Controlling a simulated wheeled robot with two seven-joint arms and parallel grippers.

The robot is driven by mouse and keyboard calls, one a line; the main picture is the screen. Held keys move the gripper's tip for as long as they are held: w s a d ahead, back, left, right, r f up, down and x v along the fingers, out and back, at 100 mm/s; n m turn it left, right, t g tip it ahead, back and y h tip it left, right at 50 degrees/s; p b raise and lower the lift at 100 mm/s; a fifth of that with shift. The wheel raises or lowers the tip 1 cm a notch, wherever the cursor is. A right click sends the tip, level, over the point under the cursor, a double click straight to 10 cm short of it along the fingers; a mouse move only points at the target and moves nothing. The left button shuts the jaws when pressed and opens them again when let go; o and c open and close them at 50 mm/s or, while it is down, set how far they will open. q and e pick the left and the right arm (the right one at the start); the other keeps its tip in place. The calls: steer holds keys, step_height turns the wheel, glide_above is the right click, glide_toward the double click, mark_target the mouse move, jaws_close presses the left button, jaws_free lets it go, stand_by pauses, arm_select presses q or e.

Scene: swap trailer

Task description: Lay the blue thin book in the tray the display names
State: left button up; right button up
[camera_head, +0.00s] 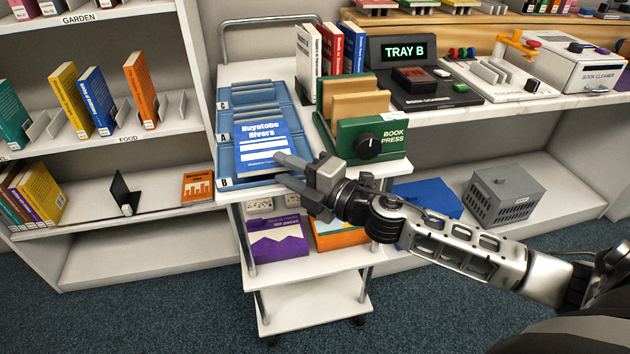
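The display (403,52) on the black desk unit reads "TRAY B". Blue trays labelled C, A and B from back to front stand on the cart top. The blue thin book (262,140), titled "Huyutobe Rivers", lies cover up over the front tray, B (232,181), partly covering tray A (229,133) behind. Whether it rests fully on the tray floor is hard to tell. My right gripper (281,169) is at the book's lower right corner, its fingers apart with a gap between the tips; it looks open. My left gripper is not in view.
A green book press (373,142) stands close right of the trays. Upright white, red and blue books (331,50) stand behind it. A bookshelf (165,125) stands left. A grey crate (503,195) is at right.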

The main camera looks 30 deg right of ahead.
steer(key=b+v, duration=0.2)
steer(key=v, duration=0.9)
steer(key=s+a+f+m+g+h, duration=0.1)
steer(key=s+a+f+m, duration=0.4)
steer(key=m, duration=0.5)
steer(key=s+a+f+m+g+h, duration=0.2)
steer(key=s+a+f+m+g, duration=0.1)
steer(key=a+f+m, duration=0.4)
step_height(320, 180, down, 3)
steer(key=s+m, duration=0.1)
steer(key=m, duration=0.3)
steer(key=shift+s+a+g+h, duration=0.2)
steer(key=shift+s+g+h, duration=0.1)
steer(key=shift+s+g, duration=0.1)
